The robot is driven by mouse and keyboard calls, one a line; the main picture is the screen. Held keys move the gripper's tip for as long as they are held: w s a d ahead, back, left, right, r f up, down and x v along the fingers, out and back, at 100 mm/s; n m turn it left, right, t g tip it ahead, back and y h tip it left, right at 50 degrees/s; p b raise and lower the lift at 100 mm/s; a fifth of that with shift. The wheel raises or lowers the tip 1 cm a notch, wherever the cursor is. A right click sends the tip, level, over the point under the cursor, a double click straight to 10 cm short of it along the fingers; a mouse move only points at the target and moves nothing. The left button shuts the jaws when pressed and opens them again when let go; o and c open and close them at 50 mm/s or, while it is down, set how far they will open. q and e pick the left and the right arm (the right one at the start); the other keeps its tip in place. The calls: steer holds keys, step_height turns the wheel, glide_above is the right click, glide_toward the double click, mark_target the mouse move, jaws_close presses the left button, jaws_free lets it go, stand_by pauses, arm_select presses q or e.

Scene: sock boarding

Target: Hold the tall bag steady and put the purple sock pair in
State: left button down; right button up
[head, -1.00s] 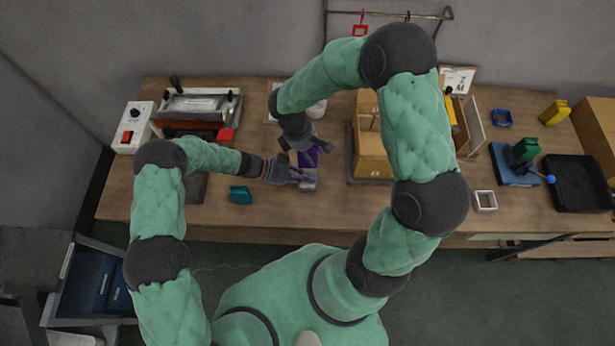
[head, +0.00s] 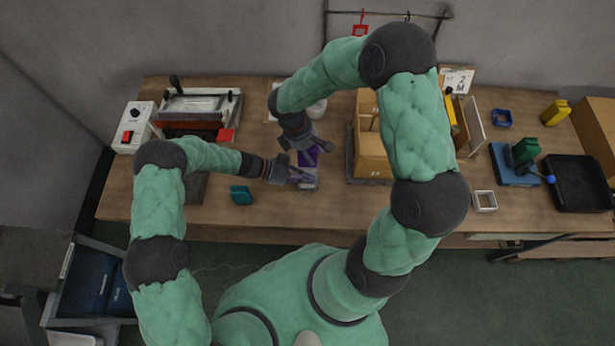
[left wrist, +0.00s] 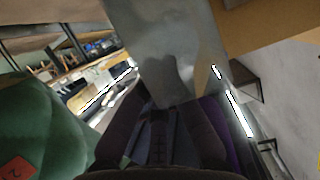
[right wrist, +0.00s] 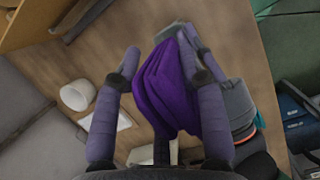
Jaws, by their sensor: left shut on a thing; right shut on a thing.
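The purple sock pair (head: 308,156) hangs from my right gripper (head: 308,143), just above and behind the bag. In the right wrist view the sock pair (right wrist: 165,88) is bunched between the two fingers. The tall bag (head: 307,182) is clear and greyish, and my left gripper (head: 298,177) is shut on it from the left. In the left wrist view the bag (left wrist: 172,45) rises as a see-through sheet, and a strip of purple shows beside the fingers. The fingers hide part of the bag's mouth; I cannot tell whether any sock is inside it.
A small teal block (head: 241,194) lies left of the bag. A press (head: 200,105) and a white switch box (head: 133,128) stand back left. The table front is mostly clear.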

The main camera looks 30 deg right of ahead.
steer(key=shift+f, duration=0.1)
steer(key=shift+f, duration=0.85)
arm_select(q)
steer(key=c, duration=1.4)
jaws_free()
steer(key=shift+o, duration=0.2)
steer(key=v, duration=1.2)
steer(key=shift+s, duration=0.1)
